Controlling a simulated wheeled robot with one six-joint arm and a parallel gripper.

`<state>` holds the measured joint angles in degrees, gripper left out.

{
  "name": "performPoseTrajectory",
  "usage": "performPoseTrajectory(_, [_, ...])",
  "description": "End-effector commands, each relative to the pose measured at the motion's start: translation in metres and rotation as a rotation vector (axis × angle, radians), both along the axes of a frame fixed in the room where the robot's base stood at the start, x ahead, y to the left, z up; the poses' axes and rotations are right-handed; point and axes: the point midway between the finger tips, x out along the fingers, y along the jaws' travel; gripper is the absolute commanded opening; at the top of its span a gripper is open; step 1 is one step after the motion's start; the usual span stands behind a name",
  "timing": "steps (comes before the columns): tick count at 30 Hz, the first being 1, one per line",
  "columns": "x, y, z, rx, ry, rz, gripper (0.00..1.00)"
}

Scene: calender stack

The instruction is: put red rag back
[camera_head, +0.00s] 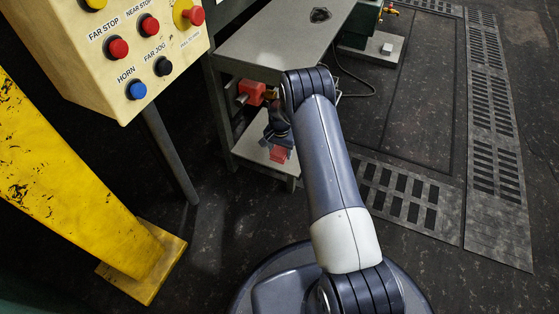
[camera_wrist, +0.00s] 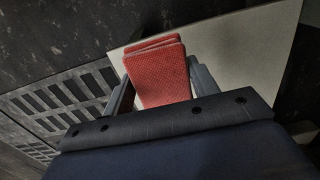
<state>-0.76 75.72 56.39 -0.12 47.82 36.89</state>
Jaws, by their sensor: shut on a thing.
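The red rag (camera_wrist: 160,75) is a folded red cloth held between the two fingers of my gripper (camera_wrist: 157,82) in the wrist view. In the head view the rag (camera_head: 279,154) shows as a small red patch under my gripper (camera_head: 277,143), over the pale lower shelf (camera_head: 252,150) of the grey metal bench. The shelf also shows behind the rag in the wrist view (camera_wrist: 235,48). I cannot tell whether the rag touches the shelf. My arm hides part of the bench.
The bench's grey top (camera_head: 270,45) is above the shelf, with a small dark item (camera_head: 320,15) on it. A red object (camera_head: 252,92) sits under the top. A yellow button panel (camera_head: 125,50) and yellow post (camera_head: 75,190) stand left. Slotted floor plates (camera_head: 410,195) lie right.

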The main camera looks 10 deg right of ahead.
Motion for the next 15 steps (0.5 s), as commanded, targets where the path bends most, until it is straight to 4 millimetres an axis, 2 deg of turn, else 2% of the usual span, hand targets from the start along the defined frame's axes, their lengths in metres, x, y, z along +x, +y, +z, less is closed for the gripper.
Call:
performPoseTrajectory(1, [0.0,0.0,-0.009,0.0,0.0,0.0,0.38])
performPoseTrajectory(5, [0.0,0.0,-0.02,0.0,0.0,0.0,0.38])
performPoseTrajectory(11, [0.0,0.0,-0.055,0.0,0.0,0.001,0.38])
performPoseTrajectory(15, [0.001,0.0,-0.058,0.0,-0.002,0.001,0.38])
